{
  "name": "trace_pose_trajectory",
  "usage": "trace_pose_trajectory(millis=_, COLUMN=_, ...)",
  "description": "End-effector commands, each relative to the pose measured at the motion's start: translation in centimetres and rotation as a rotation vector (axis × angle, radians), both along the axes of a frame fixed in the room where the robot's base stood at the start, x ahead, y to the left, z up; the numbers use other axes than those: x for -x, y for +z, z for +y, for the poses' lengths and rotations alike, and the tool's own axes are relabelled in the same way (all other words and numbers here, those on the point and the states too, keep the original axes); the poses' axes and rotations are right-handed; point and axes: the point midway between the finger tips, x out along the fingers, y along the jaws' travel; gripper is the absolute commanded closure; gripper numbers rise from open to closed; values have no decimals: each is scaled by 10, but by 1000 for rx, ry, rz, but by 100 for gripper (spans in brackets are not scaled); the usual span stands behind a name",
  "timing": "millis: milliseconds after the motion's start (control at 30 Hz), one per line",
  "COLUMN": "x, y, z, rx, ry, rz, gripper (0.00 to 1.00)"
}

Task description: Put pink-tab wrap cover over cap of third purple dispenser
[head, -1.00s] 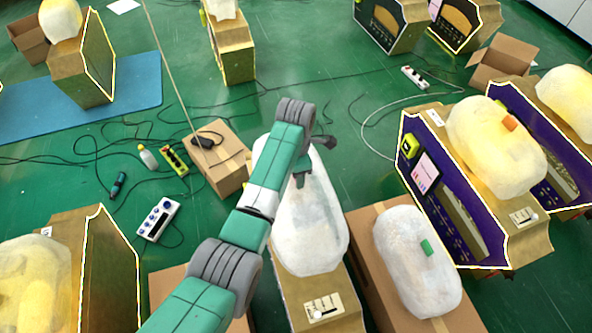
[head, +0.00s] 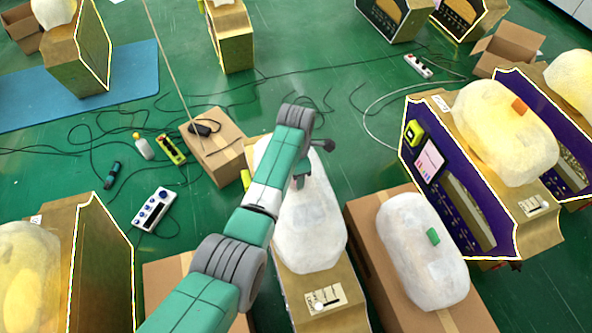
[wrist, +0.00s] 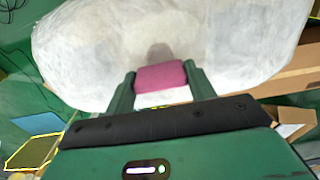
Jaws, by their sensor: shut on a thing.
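My gripper (wrist: 161,85) is shut on the pink tab (wrist: 160,76) of a large, crumpled white wrap cover (wrist: 230,40). In the head view the cover (head: 312,235) hangs below my gripper (head: 299,182), in front of or over a gold-sided dispenser body (head: 350,312) with a small panel. Whether it touches that body cannot be told. The pink tab is hidden in the head view. Two purple-fronted dispensers (head: 448,195) (head: 535,115) stand at the right with cream covers, the nearer one bearing an orange tab. Which dispenser is the third cannot be told.
A white cover with a green tab (head: 433,236) lies on a brown carton (head: 365,215), right of the held cover. Another carton (head: 228,160) stands behind left. A control box (head: 154,209) and cables lie on the green floor. Yellow-edged dispensers (head: 100,265) stand at left.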

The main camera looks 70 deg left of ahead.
Motion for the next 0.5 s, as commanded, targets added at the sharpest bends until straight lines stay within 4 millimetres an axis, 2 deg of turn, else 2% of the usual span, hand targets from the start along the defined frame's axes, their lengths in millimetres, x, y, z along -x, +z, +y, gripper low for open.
trace_pose_trajectory(millis=500, x=0, y=-5, z=0, rx=1, ry=0, rz=-1, gripper=84)
